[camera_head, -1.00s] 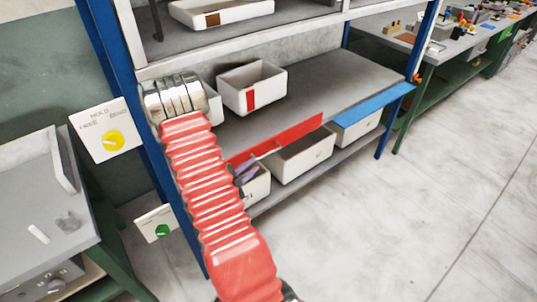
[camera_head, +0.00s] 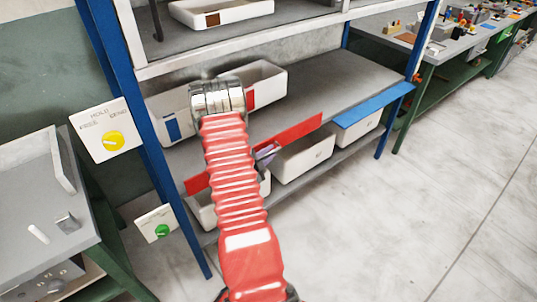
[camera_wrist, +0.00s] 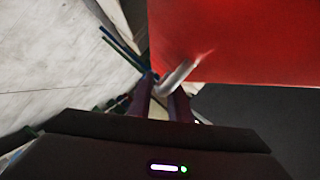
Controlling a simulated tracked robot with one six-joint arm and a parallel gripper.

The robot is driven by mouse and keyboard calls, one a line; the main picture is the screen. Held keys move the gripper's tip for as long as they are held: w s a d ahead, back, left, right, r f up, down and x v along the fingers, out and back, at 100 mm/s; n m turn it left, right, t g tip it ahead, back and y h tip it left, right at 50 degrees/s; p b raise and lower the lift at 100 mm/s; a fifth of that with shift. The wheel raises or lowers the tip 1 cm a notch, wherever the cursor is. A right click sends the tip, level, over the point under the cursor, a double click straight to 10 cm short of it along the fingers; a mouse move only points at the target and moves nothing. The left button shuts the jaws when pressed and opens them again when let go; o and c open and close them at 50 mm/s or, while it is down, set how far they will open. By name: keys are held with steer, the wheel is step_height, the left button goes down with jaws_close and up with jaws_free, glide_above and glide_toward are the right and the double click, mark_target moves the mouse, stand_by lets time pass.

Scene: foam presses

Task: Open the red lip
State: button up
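The red lip (camera_head: 300,131) is a long flat strip along the front left of the middle shelf. My arm crosses in front of it, and its left end (camera_head: 196,184) shows on the other side. In the wrist view the red lip (camera_wrist: 245,40) fills the upper right, with a pale metal handle (camera_wrist: 178,76) on it. My gripper (camera_wrist: 163,90) is at this handle, its dark fingers apart on either side of the handle's lower end. I cannot tell whether they touch it. In the head view only purplish finger parts (camera_head: 267,152) show beside my arm.
A blue lip (camera_head: 372,104) lies along the shelf's right part. White bins stand on the middle shelf, one with a red label (camera_head: 272,80) and one with a blue label (camera_head: 158,112). More white bins (camera_head: 300,160) sit below. The floor (camera_head: 400,220) to the right is clear.

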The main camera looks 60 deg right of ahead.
steer(key=shift+c, duration=0.2)
jaws_close()
